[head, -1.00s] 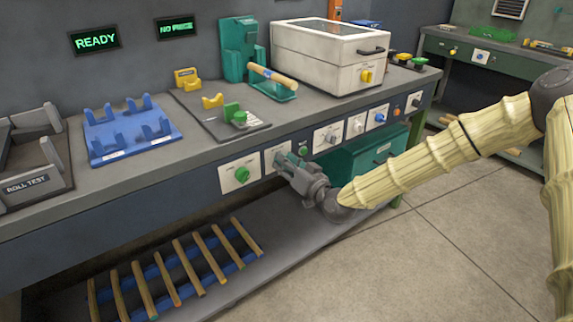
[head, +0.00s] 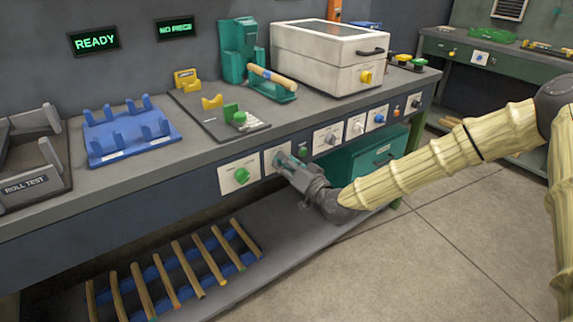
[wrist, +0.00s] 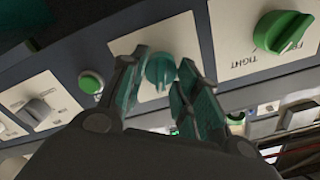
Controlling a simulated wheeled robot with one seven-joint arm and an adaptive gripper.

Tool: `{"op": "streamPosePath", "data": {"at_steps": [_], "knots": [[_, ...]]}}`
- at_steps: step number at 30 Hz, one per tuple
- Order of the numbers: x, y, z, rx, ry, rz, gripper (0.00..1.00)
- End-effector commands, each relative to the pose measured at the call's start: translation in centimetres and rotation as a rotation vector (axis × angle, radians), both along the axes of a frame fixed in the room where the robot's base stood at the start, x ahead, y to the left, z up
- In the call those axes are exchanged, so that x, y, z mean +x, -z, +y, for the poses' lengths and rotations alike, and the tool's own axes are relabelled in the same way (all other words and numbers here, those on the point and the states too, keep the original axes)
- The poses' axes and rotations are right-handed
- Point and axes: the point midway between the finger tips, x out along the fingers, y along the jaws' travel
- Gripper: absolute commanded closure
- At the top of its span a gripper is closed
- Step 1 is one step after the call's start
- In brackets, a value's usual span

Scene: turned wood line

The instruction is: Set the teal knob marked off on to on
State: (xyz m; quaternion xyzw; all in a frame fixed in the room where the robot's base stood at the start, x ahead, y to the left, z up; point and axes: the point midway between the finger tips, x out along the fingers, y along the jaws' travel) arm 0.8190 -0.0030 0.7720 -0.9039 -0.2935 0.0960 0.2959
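The teal knob (wrist: 160,71) sits on a pale plate on the bench's front panel and shows between my fingertips in the wrist view. Its pointer and the plate's markings cannot be read. My gripper (wrist: 157,88) is open, one finger on each side of the knob. The right finger looks very near the knob's edge; I cannot tell if it touches. In the head view my gripper (head: 283,160) is at the panel and covers most of the knob and part of its plate (head: 270,170).
A green knob (head: 241,175) on a pale plate is left of my gripper in the head view. A green button (wrist: 91,82) and a grey knob (wrist: 38,109) lie on the other side. A teal drawer box (head: 368,158) stands below the panel.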

Motion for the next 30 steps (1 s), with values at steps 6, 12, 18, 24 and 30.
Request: {"op": "streamPosePath", "data": {"at_steps": [6, 12, 18, 24, 30], "knots": [[0.0, 0.0, 0.0, 0.0, 0.001, -0.001, 0.47], [0.0, 0.0, 0.0, -0.001, 0.0, -0.001, 0.47], [-1.1, 0.0, -0.8, -0.001, 0.0, -0.001, 0.47], [-3.8, 0.0, -2.9, 0.0, 0.001, 0.0, 0.47], [-6.7, 0.0, -5.0, 0.001, 0.001, 0.0, 0.47]]}}
